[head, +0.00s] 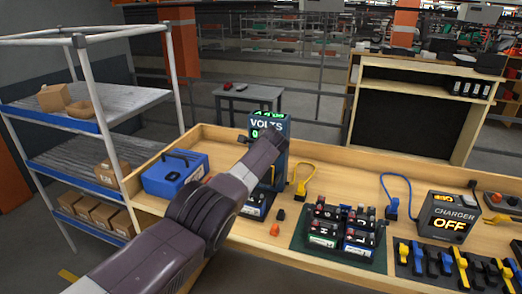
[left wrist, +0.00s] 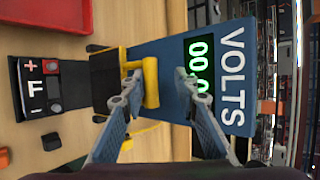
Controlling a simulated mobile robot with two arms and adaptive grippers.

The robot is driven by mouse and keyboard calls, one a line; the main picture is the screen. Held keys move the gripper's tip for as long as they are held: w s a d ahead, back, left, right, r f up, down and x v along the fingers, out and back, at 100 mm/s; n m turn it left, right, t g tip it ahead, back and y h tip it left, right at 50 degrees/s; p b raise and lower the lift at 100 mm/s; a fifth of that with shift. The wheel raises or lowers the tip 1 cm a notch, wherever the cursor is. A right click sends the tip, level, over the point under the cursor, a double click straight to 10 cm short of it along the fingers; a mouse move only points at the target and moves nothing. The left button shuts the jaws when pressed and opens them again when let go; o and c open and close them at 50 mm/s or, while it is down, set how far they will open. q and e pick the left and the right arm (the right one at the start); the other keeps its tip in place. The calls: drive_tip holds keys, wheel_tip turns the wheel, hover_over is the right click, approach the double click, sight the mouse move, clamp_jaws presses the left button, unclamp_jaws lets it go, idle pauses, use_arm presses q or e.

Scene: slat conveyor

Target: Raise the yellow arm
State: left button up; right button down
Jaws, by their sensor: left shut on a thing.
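The blue volt meter (head: 280,124) stands on the wooden bench with a lit green display; it also fills the middle of the left wrist view (left wrist: 235,75). The yellow arm (left wrist: 151,82) sticks out from the meter's front below the display, by a black block. My left gripper (left wrist: 158,84) is shut on the yellow arm, with a finger on either side of it. In the head view my left arm mostly hides the yellow arm and the gripper. A black battery marked F (left wrist: 38,90) lies in front of the meter. My right gripper is not in view.
A blue toolbox (head: 175,172) stands left of the meter. Several batteries sit on a green mat (head: 375,262) to the right. The charger (head: 448,216) reads OFF, with blue and yellow clamps before it. A red tray (left wrist: 45,15) shows in the left wrist view.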

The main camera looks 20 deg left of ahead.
use_arm(q)
drive_tip(key=shift+w+d+r, duration=0.1)
drive_tip(key=shift+d+r, duration=0.2)
drive_tip(key=shift+r, duration=0.3)
drive_tip(key=shift+s+d+r, duration=0.15)
drive_tip(key=shift+s, duration=0.15)
drive_tip(key=v, duration=1)
drive_tip(key=shift+s+f, duration=0.2)
drive_tip(key=shift+s, duration=0.35)
